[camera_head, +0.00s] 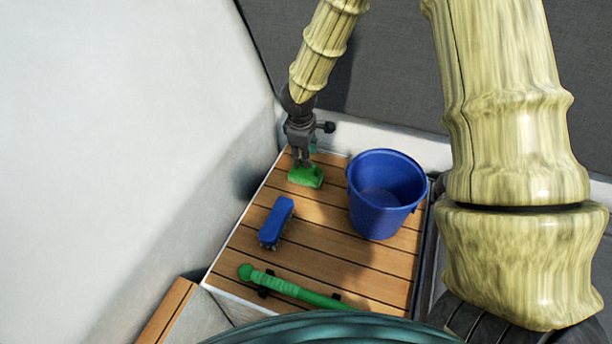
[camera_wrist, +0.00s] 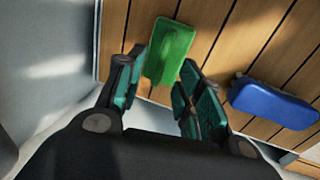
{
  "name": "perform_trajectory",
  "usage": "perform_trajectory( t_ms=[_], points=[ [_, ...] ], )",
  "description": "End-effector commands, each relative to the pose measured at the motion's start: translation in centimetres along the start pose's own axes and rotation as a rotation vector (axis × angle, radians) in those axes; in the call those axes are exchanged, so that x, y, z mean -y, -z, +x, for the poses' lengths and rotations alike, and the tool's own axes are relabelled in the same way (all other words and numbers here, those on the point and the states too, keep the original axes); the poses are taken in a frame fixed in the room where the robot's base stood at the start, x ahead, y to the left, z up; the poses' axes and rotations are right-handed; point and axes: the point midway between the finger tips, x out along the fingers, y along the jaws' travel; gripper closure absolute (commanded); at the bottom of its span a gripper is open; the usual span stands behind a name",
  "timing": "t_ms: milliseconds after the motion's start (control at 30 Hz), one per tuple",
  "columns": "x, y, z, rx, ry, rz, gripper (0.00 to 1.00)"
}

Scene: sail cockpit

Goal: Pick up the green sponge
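The green sponge (camera_head: 306,176) lies on the slatted wooden bench at its far end in the head view. In the wrist view the sponge (camera_wrist: 169,52) shows just beyond and between my fingertips. My gripper (camera_head: 304,158) points down over the sponge in the head view. In the wrist view my gripper (camera_wrist: 157,85) has its teal-padded fingers spread apart, with a gap between them. It is open; whether a finger touches the sponge I cannot tell.
A blue bucket (camera_head: 383,207) stands right of the sponge. A blue brush (camera_head: 276,221) lies nearer, and also shows in the wrist view (camera_wrist: 274,104). A green handle (camera_head: 290,288) lies along the near edge. A pale wall (camera_head: 120,130) rises on the left.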

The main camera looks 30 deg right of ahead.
Motion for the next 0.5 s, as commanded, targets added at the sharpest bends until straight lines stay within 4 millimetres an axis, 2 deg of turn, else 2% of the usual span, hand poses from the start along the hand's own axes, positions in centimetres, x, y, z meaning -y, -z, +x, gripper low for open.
perform_trajectory(
  t_ms=[167, 500],
  points=[
    [0.0, 0.0, 0.8, 0.000, 0.000, 0.000, 0.64],
    [0.1, 0.2, 4.8, 0.000, 0.000, 0.000, 0.64]
  ],
)
